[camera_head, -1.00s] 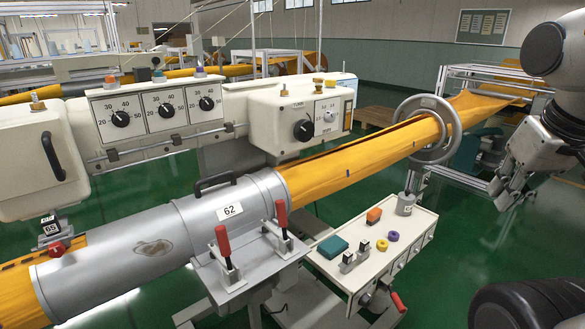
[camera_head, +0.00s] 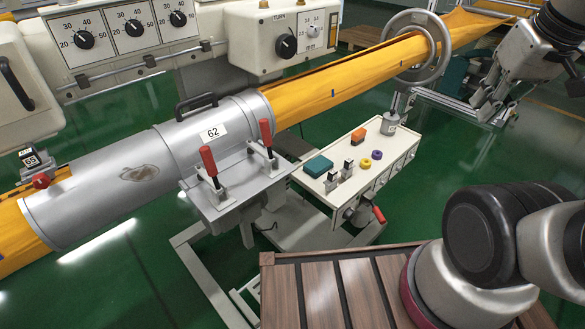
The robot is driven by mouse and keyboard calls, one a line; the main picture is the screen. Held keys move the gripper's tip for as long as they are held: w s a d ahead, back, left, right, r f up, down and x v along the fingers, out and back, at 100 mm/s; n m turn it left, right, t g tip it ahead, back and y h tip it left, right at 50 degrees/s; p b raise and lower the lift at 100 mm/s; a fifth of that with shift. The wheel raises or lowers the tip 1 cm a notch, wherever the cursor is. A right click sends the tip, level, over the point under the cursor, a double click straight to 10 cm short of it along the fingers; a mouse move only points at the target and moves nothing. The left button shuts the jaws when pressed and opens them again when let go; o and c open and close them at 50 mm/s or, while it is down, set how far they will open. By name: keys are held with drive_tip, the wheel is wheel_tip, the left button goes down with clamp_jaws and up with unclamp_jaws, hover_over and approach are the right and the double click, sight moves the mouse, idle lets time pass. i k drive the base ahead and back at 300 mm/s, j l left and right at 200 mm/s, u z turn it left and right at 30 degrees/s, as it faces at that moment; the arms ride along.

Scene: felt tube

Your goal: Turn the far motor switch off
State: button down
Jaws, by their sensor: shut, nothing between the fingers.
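Two small metal-and-black switch-like blocks stand on the white bench top (camera_head: 312,181): a nearer one (camera_head: 331,182) and a farther one (camera_head: 347,168). A large black rotary knob (camera_head: 287,46) sits on the cream control box behind the yellow felt tube (camera_head: 340,76). My gripper (camera_head: 490,116) is at the upper right, shut and empty, fingers pointing down. It hangs right of the bench and the steel ring (camera_head: 441,62), apart from both.
Red-handled clamps (camera_head: 208,160) stand beside the grey pipe (camera_head: 110,190). A red-tipped lever (camera_head: 379,214) sticks out below the bench. Green floor is open right of it.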

sight(349, 213)
drive_tip(key=k+l, duration=0.15)
drive_tip(key=l, duration=0.25)
drive_tip(key=k+l+z, duration=0.15)
drive_tip(key=l, duration=0.3)
drive_tip(key=k+l, duration=0.1)
drive_tip(key=l, duration=0.3)
drive_tip(key=k+l+z, duration=0.15)
drive_tip(key=l, duration=0.3)
drive_tip(key=k+l, duration=0.1)
drive_tip(key=l, duration=0.3)
drive_tip(key=z, duration=0.05)
